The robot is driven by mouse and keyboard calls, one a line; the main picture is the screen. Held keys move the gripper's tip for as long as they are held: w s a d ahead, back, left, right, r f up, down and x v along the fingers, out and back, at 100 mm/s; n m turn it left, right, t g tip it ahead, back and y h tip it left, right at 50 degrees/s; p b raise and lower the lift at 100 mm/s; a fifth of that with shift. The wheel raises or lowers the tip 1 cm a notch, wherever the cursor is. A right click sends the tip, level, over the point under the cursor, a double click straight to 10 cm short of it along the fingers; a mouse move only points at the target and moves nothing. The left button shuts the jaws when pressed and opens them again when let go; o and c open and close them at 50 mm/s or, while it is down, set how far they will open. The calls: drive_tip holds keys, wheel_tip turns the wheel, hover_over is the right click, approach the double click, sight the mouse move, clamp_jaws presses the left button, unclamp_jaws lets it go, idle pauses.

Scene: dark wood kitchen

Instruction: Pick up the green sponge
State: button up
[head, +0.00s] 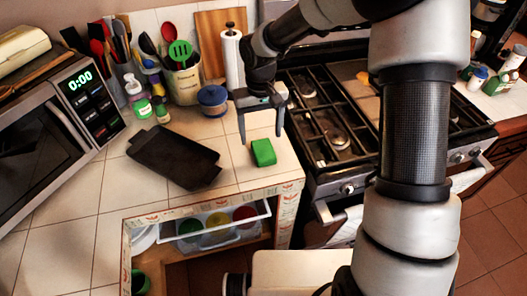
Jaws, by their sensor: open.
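The green sponge (263,153) lies on the white tiled counter, close to the counter's front right corner and left of the stove. My gripper (260,138) is above it with its two fingers pointing down, spread apart and empty. The fingertips show just over the sponge's far side in the head view. I cannot tell the exact height between fingertips and sponge.
A black tray (174,157) lies left of the sponge. The stove (335,130) is on the right; an open compartment with jars lies below the counter edge.

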sight(264, 149)
drive_tip(key=f, duration=0.7)
drive_tip(key=shift+w+d+f, duration=0.15)
drive_tip(key=shift+d, duration=0.2)
drive_tip(key=shift+c, duration=0.2)
drive_tip(key=c, duration=1.1)
